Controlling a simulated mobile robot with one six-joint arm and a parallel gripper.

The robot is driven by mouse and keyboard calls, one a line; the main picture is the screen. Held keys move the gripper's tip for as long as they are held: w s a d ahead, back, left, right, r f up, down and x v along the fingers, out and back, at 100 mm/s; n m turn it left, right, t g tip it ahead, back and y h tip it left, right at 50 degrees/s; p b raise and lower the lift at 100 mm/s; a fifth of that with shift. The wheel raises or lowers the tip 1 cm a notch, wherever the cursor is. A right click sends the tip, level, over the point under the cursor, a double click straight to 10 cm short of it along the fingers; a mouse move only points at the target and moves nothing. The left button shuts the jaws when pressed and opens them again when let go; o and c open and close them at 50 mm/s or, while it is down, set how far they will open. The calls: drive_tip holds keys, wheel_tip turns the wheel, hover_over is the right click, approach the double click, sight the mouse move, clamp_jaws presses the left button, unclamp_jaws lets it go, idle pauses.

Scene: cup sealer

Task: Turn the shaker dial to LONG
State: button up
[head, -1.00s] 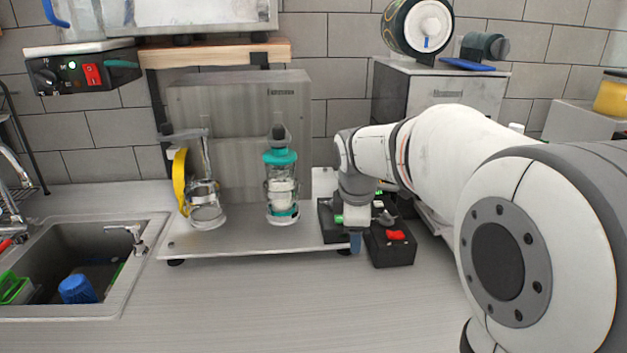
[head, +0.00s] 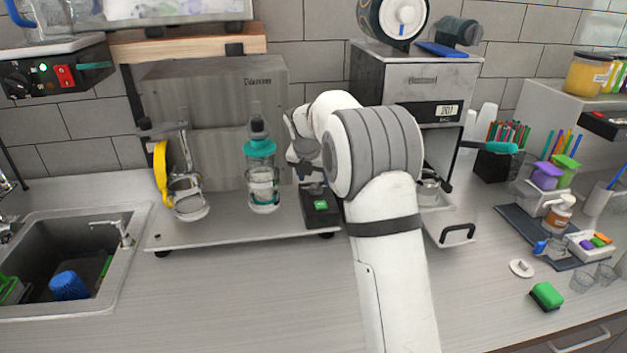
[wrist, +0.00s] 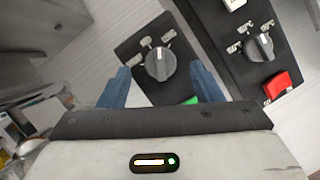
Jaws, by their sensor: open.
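In the head view the control box with a green switch (head: 321,206) stands at the right end of the machine's base plate, and my arm hides most of the gripper. The teal-lidded shaker (head: 262,178) stands left of it.
In the wrist view a second black box with a dial (wrist: 261,47) and a red switch (wrist: 277,86) lies close to the right. A glass-holding stand with a yellow part (head: 161,172) is at left. The counter front (head: 250,300) is clear.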

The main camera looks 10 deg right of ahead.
sight(316, 187)
drive_tip(key=shift+x, duration=1.4)
drive_tip(key=shift+c, duration=0.5)
